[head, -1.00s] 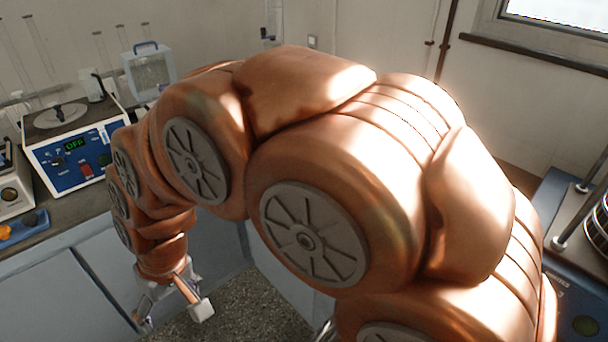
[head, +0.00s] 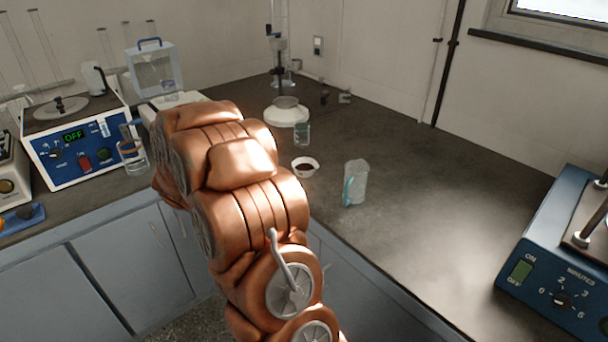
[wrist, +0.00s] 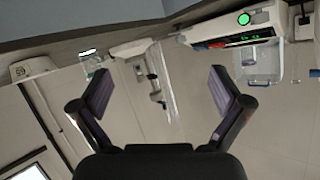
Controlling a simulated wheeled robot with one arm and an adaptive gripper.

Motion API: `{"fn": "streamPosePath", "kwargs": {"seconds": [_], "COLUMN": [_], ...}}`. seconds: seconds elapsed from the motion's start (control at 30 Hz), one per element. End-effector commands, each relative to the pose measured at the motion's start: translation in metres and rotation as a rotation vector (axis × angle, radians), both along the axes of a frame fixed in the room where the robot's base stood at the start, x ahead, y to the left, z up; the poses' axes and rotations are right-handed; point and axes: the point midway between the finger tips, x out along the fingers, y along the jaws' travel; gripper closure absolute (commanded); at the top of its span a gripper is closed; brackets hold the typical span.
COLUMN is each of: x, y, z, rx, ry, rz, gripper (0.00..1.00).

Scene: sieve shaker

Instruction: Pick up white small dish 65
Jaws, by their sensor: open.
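A white small dish (head: 305,166) with dark contents sits on the dark bench in the head view, just right of my raised arm. My gripper (wrist: 160,92) is open in the wrist view, its two dark pads wide apart with nothing between them. In the head view my gripper is hidden behind my own arm. I cannot make out the dish in the wrist view.
A clear cup (head: 355,183) stands right of the dish, and a small jar (head: 302,133) behind it. A glass beaker (head: 132,157) and blue-fronted device (head: 82,148) are left. A blue shaker base (head: 560,270) stands at right. The bench between is mostly clear.

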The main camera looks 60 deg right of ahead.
Motion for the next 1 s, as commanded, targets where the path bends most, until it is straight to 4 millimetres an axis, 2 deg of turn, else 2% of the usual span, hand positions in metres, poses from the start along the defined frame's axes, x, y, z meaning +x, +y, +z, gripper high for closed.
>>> {"fn": "streamPosePath", "kwargs": {"seconds": [0.03, 0.1, 0.2, 0.3, 0.43, 0.6, 1.0], "x": [-0.014, -0.037, -0.073, -0.105, -0.136, -0.152, -0.154], "y": [-0.026, -0.058, -0.095, -0.118, -0.134, -0.143, -0.171], "z": [-0.016, -0.026, -0.036, -0.042, -0.046, -0.045, -0.046], "rx": [-0.046, -0.119, -0.220, -0.307, -0.385, -0.424, -0.427], "ry": [0.010, 0.024, 0.054, 0.087, 0.131, 0.150, 0.151], "rz": [-0.083, -0.197, -0.345, -0.464, -0.564, -0.613, -0.612], "gripper": [0.00, 0.00, 0.00, 0.00, 0.00, 0.00, 0.00]}}
